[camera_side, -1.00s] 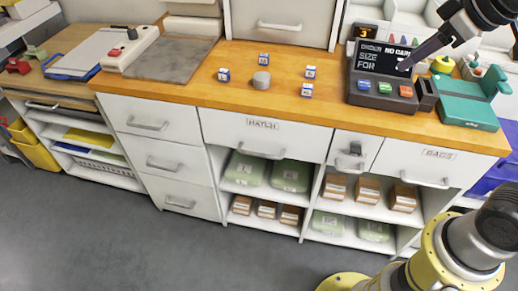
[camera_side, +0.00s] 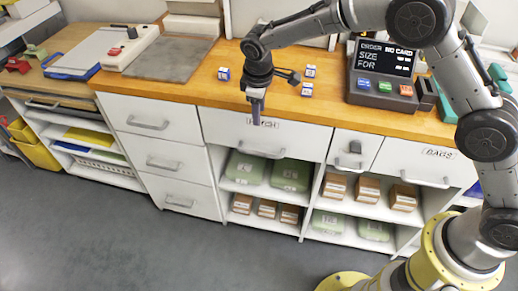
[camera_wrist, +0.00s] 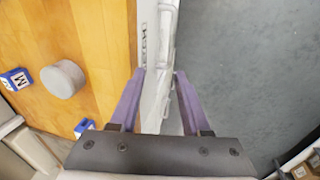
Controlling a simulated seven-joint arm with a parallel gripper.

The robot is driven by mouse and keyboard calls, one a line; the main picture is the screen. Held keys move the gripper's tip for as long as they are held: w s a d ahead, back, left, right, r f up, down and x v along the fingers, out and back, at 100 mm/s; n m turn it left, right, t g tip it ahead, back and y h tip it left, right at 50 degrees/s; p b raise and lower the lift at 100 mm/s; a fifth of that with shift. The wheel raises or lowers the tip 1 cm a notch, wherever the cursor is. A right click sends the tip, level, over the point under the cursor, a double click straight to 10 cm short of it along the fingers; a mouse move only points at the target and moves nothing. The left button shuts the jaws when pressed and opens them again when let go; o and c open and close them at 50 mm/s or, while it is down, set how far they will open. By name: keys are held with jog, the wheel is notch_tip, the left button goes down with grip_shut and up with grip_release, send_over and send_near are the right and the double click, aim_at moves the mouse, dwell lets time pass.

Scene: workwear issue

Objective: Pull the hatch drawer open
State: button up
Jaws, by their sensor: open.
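The hatch drawer (camera_side: 221,126) is the wide white front below the wooden counter, with a partly covered HATCH label (camera_side: 268,123) and a bar handle (camera_side: 262,152). It looks shut, level with the neighbouring fronts. My gripper (camera_side: 256,122) points down in front of the label, above the handle, and is empty. In the wrist view my gripper (camera_wrist: 159,80) has its two purple fingers apart, with the white drawer front (camera_wrist: 148,20) running between them. One finger is over the counter edge side, the other over the floor side. Contact with the handle is not visible.
The counter (camera_side: 170,83) holds small blue-and-white blocks (camera_side: 307,89), an order terminal (camera_side: 384,84) and a grey mat (camera_side: 165,63). The wrist view shows a grey cylinder (camera_wrist: 63,79). Open shelves with green packs (camera_side: 248,168) and brown boxes lie below. The floor (camera_side: 150,245) in front is clear.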

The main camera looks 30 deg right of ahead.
aim_at(259, 153)
jog(key=x, duration=0.5)
jog(key=s+x, duration=0.1)
jog(key=x, duration=0.5)
jog(key=s+a+x, duration=0.1)
jog(key=x, duration=0.4)
jog(key=shift+a+f, duration=0.1)
jog(key=shift+f, duration=0.35)
grip_shut()
dwell(0.6)
